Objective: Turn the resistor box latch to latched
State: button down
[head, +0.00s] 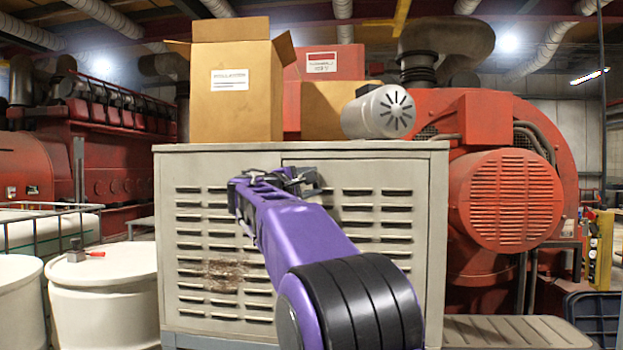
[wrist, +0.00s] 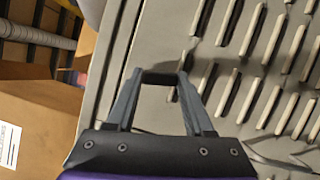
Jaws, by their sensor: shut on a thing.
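The resistor box (head: 375,285) is the grey louvred cabinet in the middle of the head view. Its slotted front fills the right of the wrist view (wrist: 255,45). My gripper (head: 306,180) is at the upper middle of that front, by the seam between its panels. In the wrist view my gripper (wrist: 161,78) has its fingertips on either side of a short dark bar, the latch handle (wrist: 160,77), and is shut on it. The latch's base and its exact angle are mostly hidden by the fingers. In the head view my arm and gripper cover the latch.
An open cardboard box (head: 232,95), a red box (head: 335,63) and a grey motor (head: 378,111) stand on top of the cabinet. A red machine (head: 507,203) is close at the right. White drums (head: 104,290) stand at the left.

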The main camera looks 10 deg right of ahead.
jog(key=shift+r+m+g+p, duration=0.15)
jog(key=shift+m+g+p, duration=0.35)
jog(key=shift+m, duration=0.7)
jog(key=shift+y, duration=0.3)
jog(key=shift+c, duration=1.4)
grip_release()
jog(key=b+v, duration=0.2)
jog(key=v, duration=1.5)
jog(key=shift+s, duration=0.2)
jog(key=shift+a, duration=0.15)
